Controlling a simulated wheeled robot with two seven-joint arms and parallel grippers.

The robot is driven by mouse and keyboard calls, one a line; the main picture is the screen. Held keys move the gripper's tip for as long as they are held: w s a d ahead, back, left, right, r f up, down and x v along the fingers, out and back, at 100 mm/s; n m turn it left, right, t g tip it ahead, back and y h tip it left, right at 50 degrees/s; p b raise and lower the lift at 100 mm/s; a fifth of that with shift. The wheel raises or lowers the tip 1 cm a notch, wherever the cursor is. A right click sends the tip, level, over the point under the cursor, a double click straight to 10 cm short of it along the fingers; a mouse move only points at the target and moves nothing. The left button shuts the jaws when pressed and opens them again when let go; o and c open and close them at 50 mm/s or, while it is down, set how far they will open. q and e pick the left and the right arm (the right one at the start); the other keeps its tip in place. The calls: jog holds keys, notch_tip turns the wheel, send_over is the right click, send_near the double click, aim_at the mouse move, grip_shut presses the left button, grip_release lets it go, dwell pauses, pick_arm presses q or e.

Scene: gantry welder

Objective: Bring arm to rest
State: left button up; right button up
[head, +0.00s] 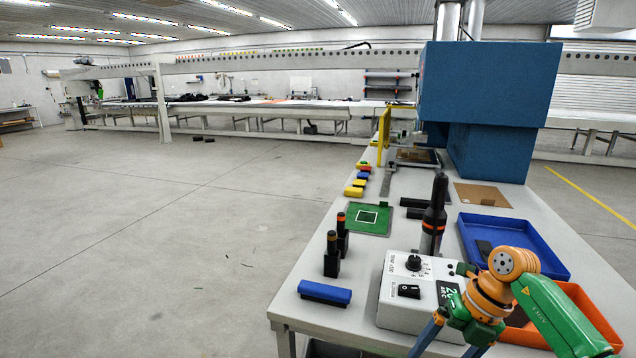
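My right arm comes in from the lower right, with a green link, an orange elbow and an orange wrist. It is bent over the near right part of the workbench (286,314). My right gripper (446,347) points down and left, just in front of the white temperature control box (390,308). Its two blue fingers stand apart with nothing seen between them; the bottom edge of the picture cuts off their tips. My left arm and gripper are not in view.
Near the arm are a blue tray (474,222), an orange tray (592,304), a black tool (434,213) standing upright, a blue block (325,292) and two black posts. A green mat (353,219) lies farther back. A blue machine (484,85) stands beyond. The floor at left is clear.

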jog(key=w+a+f+m+t+y, duration=0.1)
jog(key=a+f+m+t+y, duration=0.1)
jog(key=a+f+y, duration=0.4)
jog(key=a+f+m+t+y, duration=0.1)
jog(key=a+m+t+y, duration=0.15)
jog(key=a, duration=0.65)
notch_tip(320, 180, down, 5)
jog(key=w+m+t, duration=0.2)
jog(key=m+t, duration=0.2)
jog(key=m, duration=0.3)
jog(key=s+d+f+m+h, duration=0.55)
jog(key=s+f+m, duration=0.2)
jog(key=f, duration=0.35)
jog(key=s+d+f+m+h, duration=0.55)
jog(key=s+f+m, duration=0.2)
jog(key=f, duration=0.45)
jog(key=s+f+m+g, duration=0.2)
jog(key=s+f+g, duration=0.2)
jog(key=s, duration=0.8)
jog(key=s+d+f+m+g+h, duration=0.1)
jog(key=s+f+m+g, duration=0.2)
jog(key=s, duration=1)
jog(key=shift+s+f+g, duration=0.3)
jog(key=shift+f+g, duration=0.05)
jog(key=shift+f, duration=0.2)
jog(key=shift+w+h, duration=0.1)
jog(key=shift+h, duration=0.15)
